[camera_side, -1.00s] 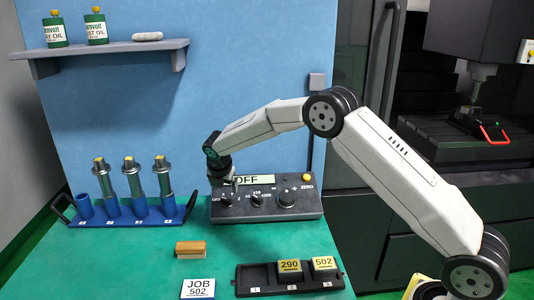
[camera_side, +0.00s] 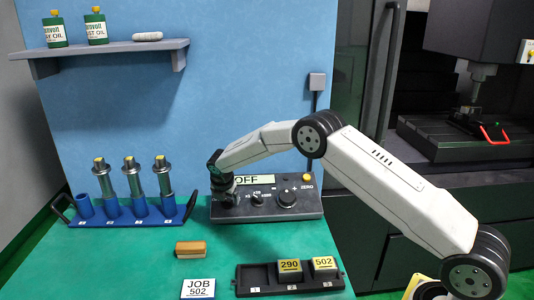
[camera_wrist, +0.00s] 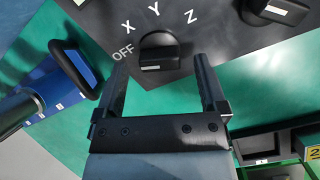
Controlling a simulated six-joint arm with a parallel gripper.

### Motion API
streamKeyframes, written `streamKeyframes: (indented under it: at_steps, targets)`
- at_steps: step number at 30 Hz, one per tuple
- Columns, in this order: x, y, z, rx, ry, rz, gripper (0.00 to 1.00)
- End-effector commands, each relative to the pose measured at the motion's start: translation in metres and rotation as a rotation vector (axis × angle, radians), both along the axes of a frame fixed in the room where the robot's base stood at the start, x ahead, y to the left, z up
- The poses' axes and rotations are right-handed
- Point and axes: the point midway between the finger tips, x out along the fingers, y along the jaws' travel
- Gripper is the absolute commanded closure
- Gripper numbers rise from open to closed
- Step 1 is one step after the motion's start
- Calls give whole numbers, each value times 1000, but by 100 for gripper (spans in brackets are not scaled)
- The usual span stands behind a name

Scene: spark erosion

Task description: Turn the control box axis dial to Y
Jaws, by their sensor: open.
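The control box (camera_side: 310,208) is dark grey, at the back of the green table, with a display reading OFF. Its axis dial (camera_wrist: 160,50) is a black round knob with a raised grip, marked OFF, X, Y and Z around it. In the side view my gripper (camera_side: 222,192) hides the dial at the box's left end.
Other knobs (camera_side: 287,199) and a yellow button (camera_side: 307,177) sit to the right on the box. A blue rack (camera_side: 135,213) with metal holders stands left. A wood-backed block (camera_side: 191,248), a JOB 502 card (camera_side: 198,288) and a black tray (camera_side: 252,280) lie in front.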

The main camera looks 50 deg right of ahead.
Motion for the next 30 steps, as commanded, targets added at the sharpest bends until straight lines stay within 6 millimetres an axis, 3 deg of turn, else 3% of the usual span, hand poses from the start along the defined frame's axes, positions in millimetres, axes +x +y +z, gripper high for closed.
streamKeyframes:
  at_steps: [13,14,22,30]
  targets:
    - [2,-2,-7,-1,-1,0,9]
    - [2,-2,-7,-1,-1,0,12]
    - [2,-2,-7,-1,-1,0,98]
    - [2,-2,-7,4,-5,-13,100]
